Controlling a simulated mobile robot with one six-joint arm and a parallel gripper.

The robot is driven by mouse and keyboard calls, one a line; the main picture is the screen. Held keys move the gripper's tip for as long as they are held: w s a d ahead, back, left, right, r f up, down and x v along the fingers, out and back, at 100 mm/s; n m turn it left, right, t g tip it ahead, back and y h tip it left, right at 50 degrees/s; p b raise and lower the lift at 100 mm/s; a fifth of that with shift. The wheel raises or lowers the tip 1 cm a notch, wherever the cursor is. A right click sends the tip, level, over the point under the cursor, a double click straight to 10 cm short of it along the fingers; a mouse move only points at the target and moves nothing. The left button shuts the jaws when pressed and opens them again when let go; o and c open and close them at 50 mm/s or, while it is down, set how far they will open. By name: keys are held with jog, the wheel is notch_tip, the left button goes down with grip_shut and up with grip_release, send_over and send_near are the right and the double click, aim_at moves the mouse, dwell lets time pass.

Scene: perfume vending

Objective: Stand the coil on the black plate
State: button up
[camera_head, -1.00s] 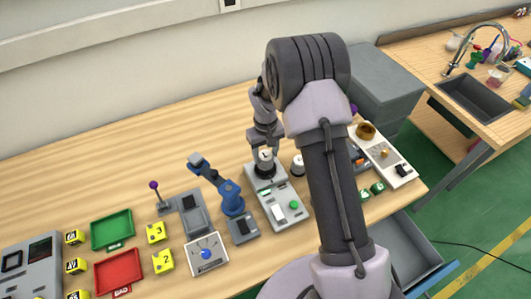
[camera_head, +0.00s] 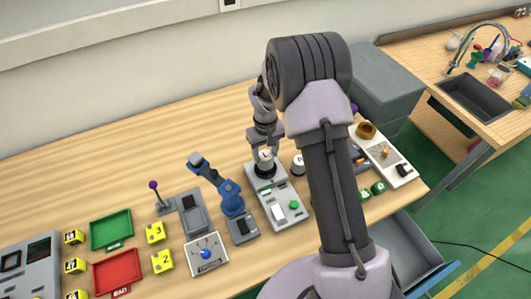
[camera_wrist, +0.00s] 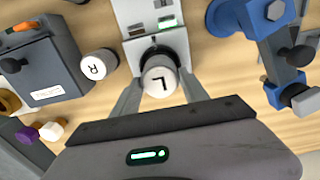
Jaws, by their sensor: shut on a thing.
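The coil (camera_wrist: 160,78) is a short cylinder with a white top marked L. In the wrist view it sits between the two fingers of my gripper (camera_wrist: 160,92), which is shut on it. In the head view my gripper (camera_head: 265,148) is over the far end of a pale grey device, with the coil's white top (camera_head: 265,155) below it. The black plate (camera_head: 264,170) is a dark round base on that device, directly under the coil. The coil looks upright. I cannot tell whether it rests on the plate or hangs just above it.
A second white-topped cylinder marked R (camera_wrist: 95,65) stands close to the left in the wrist view. A blue arm-like device (camera_head: 229,195) stands left of the grey device (camera_head: 283,207) in the head view. The wooden table behind is clear.

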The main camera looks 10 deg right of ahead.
jog(key=shift+f+b, duration=0.6)
jog(key=shift+f, duration=0.05)
dwell(0.4)
jog(key=o, duration=1.7)
jog(key=shift+r, duration=0.1)
notch_tip(320, 180, up, 7)
jog(key=p, duration=0.4)
jog(key=shift+p, duration=0.3)
